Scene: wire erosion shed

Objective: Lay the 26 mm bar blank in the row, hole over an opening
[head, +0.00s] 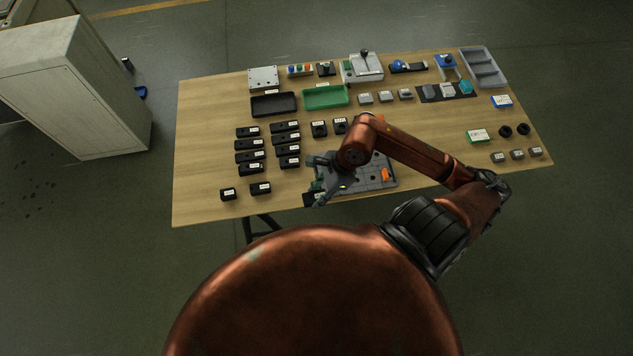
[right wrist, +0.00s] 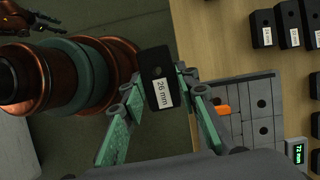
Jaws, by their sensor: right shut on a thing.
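My right gripper (head: 317,188) is at the table's near edge, beside the left end of the grey plate (head: 374,178). In the right wrist view my right gripper (right wrist: 158,90) is shut on a black bar blank (right wrist: 156,65) labelled 26 mm, with one dark hole showing above its label. The blank is clear of the plate and shows against the floor, just off the table edge. The grey plate (right wrist: 262,130) shows blocks with round holes. In the head view my wrist hides part of the plate.
Several other black blanks (head: 248,144) stand in columns left of the plate, some also in the right wrist view (right wrist: 262,28). A display (right wrist: 297,150) reads 72 mm beside the plate. A green tray (head: 325,97) and a black tray (head: 273,104) lie behind.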

